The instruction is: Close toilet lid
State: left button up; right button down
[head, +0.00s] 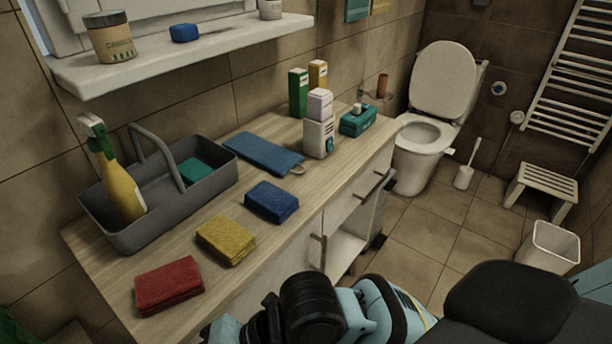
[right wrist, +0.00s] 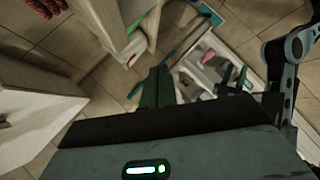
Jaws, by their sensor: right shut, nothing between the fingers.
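The toilet (head: 418,155) stands at the back right of the head view, past the far end of the counter. Its pale lid (head: 443,78) is raised and leans back, and the bowl opening shows below it. My right gripper (right wrist: 158,84) shows in the right wrist view with its dark fingers together and empty, above the floor near furniture. The toilet cannot be made out in that view. The head view shows parts of my arms at the bottom, but no gripper. My left gripper is in neither view.
A wooden counter (head: 115,269) with a grey caddy (head: 150,231), sponges, a blue cloth and boxes runs along the left wall. A toilet brush (head: 465,175), white stool (head: 541,184) and bin (head: 548,246) stand on the right. Tiled floor (head: 435,220) is clear before the toilet.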

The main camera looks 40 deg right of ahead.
jog(key=s+d+f+m+t+h+p, duration=0.5)
jog(key=d+f+m, duration=0.65)
jog(key=m, duration=0.65)
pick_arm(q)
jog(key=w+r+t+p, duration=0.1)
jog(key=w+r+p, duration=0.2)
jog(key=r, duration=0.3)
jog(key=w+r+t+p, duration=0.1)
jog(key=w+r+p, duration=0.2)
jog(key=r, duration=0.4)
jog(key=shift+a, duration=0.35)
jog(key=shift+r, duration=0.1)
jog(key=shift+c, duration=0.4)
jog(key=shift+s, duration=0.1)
pick_arm(e)
jog(key=s+d+f+m+t+h, duration=0.1)
jog(key=s+d+f+m+h, duration=0.2)
jog(key=s+d+m, duration=0.6)
jog(key=s, duration=0.3)
jog(key=shift+s+d+h, duration=0.15)
jog(key=shift+d+h, duration=0.2)
jog(key=shift+h, duration=0.05)
